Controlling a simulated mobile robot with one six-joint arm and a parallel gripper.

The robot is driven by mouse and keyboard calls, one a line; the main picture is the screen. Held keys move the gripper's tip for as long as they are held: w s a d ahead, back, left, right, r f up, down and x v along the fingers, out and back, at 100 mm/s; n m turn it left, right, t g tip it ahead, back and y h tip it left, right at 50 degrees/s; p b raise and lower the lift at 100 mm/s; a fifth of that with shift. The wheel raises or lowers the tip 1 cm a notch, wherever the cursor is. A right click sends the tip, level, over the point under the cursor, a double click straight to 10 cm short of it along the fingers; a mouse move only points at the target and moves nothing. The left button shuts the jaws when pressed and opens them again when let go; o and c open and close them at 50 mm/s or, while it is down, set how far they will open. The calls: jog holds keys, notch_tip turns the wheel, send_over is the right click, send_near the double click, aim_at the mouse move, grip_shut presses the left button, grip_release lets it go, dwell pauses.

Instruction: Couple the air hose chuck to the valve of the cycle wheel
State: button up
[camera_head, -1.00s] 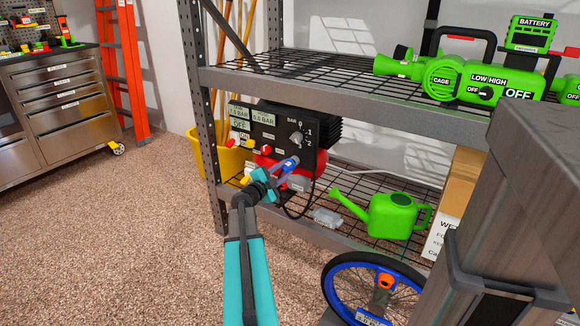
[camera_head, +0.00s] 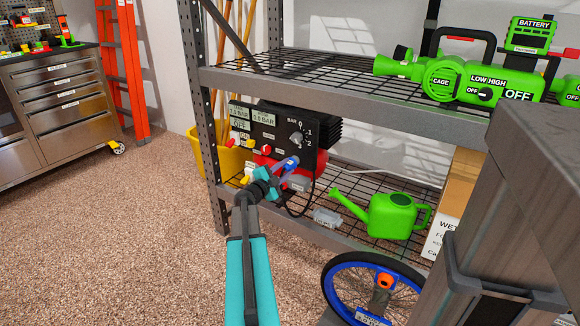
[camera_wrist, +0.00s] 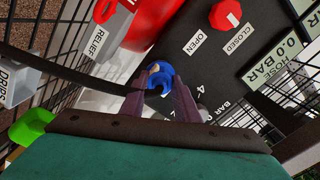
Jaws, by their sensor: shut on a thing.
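My gripper (camera_head: 278,171) is at the lower shelf, in front of the compressor panel. It is shut on the blue air hose chuck (camera_head: 288,164). In the wrist view the chuck (camera_wrist: 162,76) sits between my two fingers (camera_wrist: 162,98). A dark hose (camera_wrist: 75,78) reaches the chuck from the left. The cycle wheel (camera_head: 333,275) stands low at the front of the shelf, with a black tyre, blue rim and orange hub. Its lower part is cut off by the frame. I cannot make out its valve.
The compressor (camera_head: 268,132) has a black panel with gauges and knobs, and a red tank. A green watering can (camera_head: 390,216) and a small clear box (camera_head: 327,217) are on the shelf. A grey upright (camera_head: 217,150) stands left. The floor at left is clear.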

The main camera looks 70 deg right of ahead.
jog(key=shift+s+d, duration=0.1)
jog(key=shift+d, duration=0.3)
dwell(0.3)
jog(key=o, duration=1.2)
jog(key=shift+a, duration=0.1)
jog(key=shift+p+v, duration=1.15)
jog(key=shift+v, duration=3.3)
